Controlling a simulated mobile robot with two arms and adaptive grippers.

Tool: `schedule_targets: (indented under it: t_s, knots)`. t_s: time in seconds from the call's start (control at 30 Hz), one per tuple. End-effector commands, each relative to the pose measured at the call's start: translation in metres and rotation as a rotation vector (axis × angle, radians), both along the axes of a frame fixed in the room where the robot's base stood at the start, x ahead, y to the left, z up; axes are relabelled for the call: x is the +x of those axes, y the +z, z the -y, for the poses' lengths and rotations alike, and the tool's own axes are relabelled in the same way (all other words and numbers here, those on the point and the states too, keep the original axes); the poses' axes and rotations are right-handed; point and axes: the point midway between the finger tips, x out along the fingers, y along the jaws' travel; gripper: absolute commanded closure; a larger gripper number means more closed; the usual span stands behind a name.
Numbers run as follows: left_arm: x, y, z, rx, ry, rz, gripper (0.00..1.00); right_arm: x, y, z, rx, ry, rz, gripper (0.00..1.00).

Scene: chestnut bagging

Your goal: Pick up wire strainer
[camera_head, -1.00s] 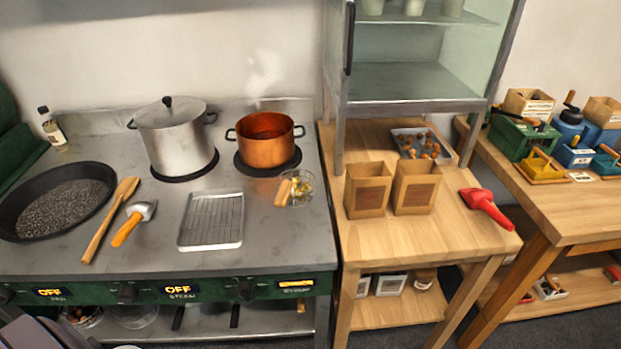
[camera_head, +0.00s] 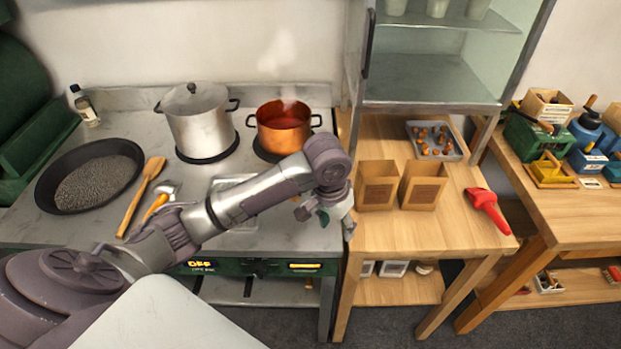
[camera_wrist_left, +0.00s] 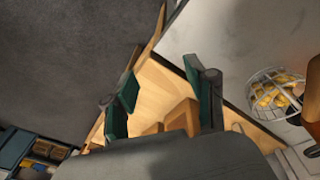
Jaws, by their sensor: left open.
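The wire strainer (camera_wrist_left: 277,92) shows at the right of the left wrist view, a round wire basket holding yellowish pieces on the steel counter. In the head view my left arm hides it. My left gripper (camera_head: 335,215) is over the seam between the steel counter and the wooden table, to the right of where the strainer lay. It is open and empty; its two green-padded fingers (camera_wrist_left: 163,103) stand apart in the left wrist view. The strainer is outside them, to the right. My right gripper is not in view.
A copper pot (camera_head: 283,127) and a steel pot (camera_head: 200,125) stand on the stove behind my arm. Two paper bags (camera_head: 376,186) and a red scoop (camera_head: 490,209) are on the wooden table (camera_head: 400,232). A glass cabinet (camera_head: 430,75) stands behind them.

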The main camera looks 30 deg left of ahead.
Motion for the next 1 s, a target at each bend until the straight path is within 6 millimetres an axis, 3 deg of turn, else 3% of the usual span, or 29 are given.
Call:
schedule_targets:
  t_s: [0.1,0.3,0.4,0.5,0.63,1.0]
  knots:
    - [0.027,0.046,-0.037,0.049,0.108,-0.03,0.44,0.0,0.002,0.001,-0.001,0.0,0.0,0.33]
    - [0.047,0.12,-0.093,0.082,0.316,-0.093,0.44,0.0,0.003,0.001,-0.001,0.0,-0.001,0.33]
    - [0.049,0.147,-0.111,0.082,0.394,-0.113,0.44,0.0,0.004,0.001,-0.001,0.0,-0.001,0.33]
    - [0.049,0.162,-0.121,0.077,0.44,-0.127,0.44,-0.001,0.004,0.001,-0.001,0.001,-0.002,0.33]
    - [0.048,0.157,-0.125,0.077,0.46,-0.135,0.44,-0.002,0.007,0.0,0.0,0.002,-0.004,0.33]
    - [0.048,0.091,-0.124,0.075,0.457,-0.134,0.44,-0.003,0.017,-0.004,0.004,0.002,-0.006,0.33]
